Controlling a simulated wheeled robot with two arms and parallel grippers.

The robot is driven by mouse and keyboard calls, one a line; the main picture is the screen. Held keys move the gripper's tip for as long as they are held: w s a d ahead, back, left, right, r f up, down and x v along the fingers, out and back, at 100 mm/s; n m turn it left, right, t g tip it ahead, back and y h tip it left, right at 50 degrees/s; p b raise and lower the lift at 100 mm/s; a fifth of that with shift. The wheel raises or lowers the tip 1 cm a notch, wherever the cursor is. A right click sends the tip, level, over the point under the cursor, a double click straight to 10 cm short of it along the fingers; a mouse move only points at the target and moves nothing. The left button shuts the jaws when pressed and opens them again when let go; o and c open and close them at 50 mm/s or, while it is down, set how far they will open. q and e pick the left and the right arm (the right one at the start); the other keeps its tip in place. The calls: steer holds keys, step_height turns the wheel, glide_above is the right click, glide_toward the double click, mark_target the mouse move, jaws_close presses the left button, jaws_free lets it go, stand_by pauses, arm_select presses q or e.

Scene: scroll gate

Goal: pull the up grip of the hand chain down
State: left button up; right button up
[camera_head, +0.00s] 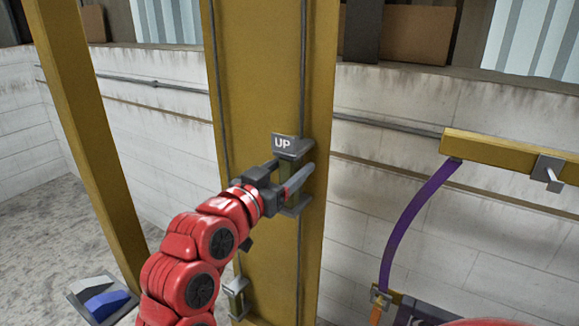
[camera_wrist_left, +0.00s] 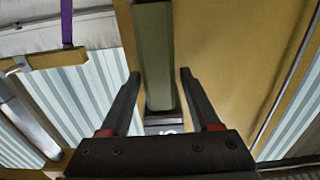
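The up grip (camera_head: 292,198) is an olive-green upright bar between grey end plates, on the front of a yellow column. A grey plate marked UP (camera_head: 283,143) tops it. My left gripper (camera_head: 291,170) is at the grip, one finger on each side of it. In the left wrist view the bar (camera_wrist_left: 154,55) runs between the two open fingers (camera_wrist_left: 159,74), with a gap on both sides. The UP plate shows there upside down near the gripper's palm. My right gripper is not in view.
A chain line (camera_head: 300,70) runs up the yellow column (camera_head: 260,60). A second, lower grip (camera_head: 236,297) hangs at the column's left. A purple strap (camera_head: 412,220) hangs from a yellow beam (camera_head: 510,157) at right. A blue-and-grey block (camera_head: 105,302) lies lower left.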

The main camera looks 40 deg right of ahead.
arm_select(q)
jaws_close()
stand_by(1.2)
